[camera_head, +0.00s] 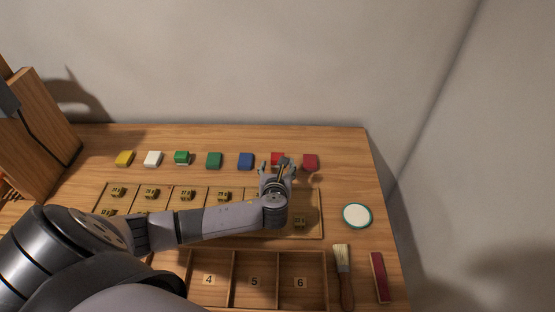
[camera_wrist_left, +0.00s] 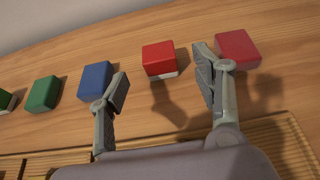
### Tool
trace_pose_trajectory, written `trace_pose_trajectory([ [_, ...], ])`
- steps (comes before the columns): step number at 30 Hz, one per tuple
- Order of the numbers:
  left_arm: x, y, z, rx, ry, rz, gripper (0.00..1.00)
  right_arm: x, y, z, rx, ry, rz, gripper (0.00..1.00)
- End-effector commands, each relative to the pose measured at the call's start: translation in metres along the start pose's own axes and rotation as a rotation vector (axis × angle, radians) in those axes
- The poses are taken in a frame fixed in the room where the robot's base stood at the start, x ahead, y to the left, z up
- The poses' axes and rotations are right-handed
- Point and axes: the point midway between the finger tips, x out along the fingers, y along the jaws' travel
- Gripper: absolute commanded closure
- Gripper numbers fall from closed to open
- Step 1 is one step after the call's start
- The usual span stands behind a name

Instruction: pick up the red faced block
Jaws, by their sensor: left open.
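A red-faced block (camera_wrist_left: 159,57) with a pale lower part sits on the wooden table, ahead of and between the two spread fingers of my left gripper (camera_wrist_left: 164,82) in the left wrist view. In the head view this block (camera_head: 277,157) is partly hidden by the gripper (camera_head: 279,170). An all-red block (camera_wrist_left: 238,48) lies just right of it, close beside the right finger; it also shows in the head view (camera_head: 311,161). My left gripper is open and holds nothing. My right gripper is not in view.
A blue block (camera_head: 246,161), a green block (camera_head: 214,160) and several others stand in the same row to the left. A wooden rack (camera_head: 312,232) with small brass-coloured pieces lies under my forearm. A round white disc (camera_head: 357,215), a brush (camera_head: 343,270) and a numbered tray (camera_head: 327,255) lie nearer.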

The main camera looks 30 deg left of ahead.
Motion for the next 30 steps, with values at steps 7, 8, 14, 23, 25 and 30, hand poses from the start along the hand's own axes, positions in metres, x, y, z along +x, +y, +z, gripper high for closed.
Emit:
trace_pose_trajectory([
  [7, 0.016, 0.001, 0.002, -0.001, 0.0, 0.003, 0.4, -0.003, -0.002, -0.002, 0.001, 0.002, -0.003, 0.6],
  [8, 0.02, 0.001, 0.003, -0.001, -0.001, 0.003, 0.4, -0.004, -0.003, -0.002, 0.002, 0.001, -0.004, 0.6],
  [14, 0.046, 0.001, 0.002, 0.0, 0.001, 0.002, 0.4, -0.005, -0.007, 0.003, 0.003, -0.006, -0.009, 0.6],
  [23, 0.057, 0.002, 0.001, 0.0, 0.001, 0.0, 0.4, -0.005, -0.008, 0.004, 0.002, -0.009, -0.01, 0.6],
  [25, 0.057, 0.002, 0.001, 0.0, 0.001, 0.0, 0.4, -0.005, -0.008, 0.004, 0.002, -0.009, -0.01, 0.6],
  [30, 0.056, 0.002, 0.001, 0.0, 0.001, 0.0, 0.5, -0.005, -0.007, 0.004, 0.001, -0.009, -0.009, 0.6],
])
